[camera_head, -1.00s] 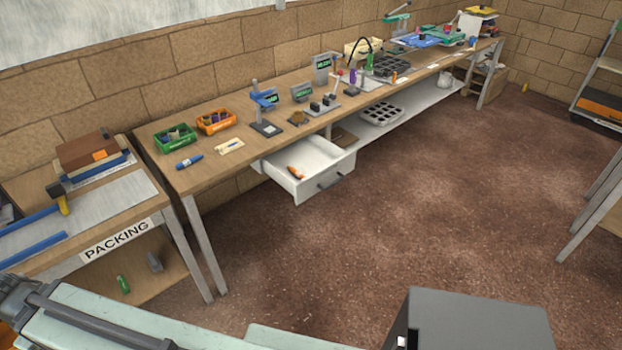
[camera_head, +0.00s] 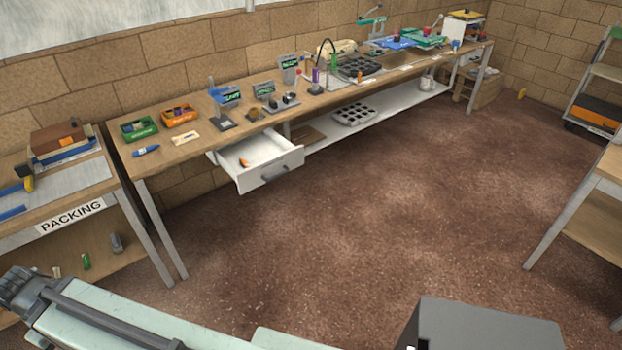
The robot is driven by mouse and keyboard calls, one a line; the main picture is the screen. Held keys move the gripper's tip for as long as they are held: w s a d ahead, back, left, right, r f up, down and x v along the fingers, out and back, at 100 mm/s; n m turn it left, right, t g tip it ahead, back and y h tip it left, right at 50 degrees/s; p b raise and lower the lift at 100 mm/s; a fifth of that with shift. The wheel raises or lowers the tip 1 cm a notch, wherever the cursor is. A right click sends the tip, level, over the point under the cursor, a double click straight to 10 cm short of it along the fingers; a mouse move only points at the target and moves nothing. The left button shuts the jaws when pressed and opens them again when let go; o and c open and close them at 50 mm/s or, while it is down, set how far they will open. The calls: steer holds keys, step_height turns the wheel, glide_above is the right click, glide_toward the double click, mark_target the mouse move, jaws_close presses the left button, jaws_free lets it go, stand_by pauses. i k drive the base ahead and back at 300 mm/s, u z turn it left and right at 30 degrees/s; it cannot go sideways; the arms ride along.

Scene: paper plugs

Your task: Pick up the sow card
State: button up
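A small cream card or tag (camera_head: 185,138) lies flat on the long workbench (camera_head: 147,170), between a blue marker (camera_head: 146,151) and the open drawer. It is too small to read, so I cannot tell if it is the sow card. Other small pale flat pieces (camera_head: 406,67) lie farther along the bench, also unreadable. My arm crosses the bottom left of the view, well away from the bench. My gripper's fingers do not show.
An open white drawer (camera_head: 272,174) juts from the bench with an orange item inside. Green (camera_head: 139,131) and orange (camera_head: 180,117) bins stand on the bench. The packing table (camera_head: 105,186) is at left, another table (camera_head: 570,195) and a cart (camera_head: 598,95) at right. The middle floor is clear.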

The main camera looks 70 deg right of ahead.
mark_target(188, 137)
steer(key=k, duration=0.95)
steer(key=z, duration=1.6)
steer(key=i, duration=0.5)
steer(key=z, duration=0.1)
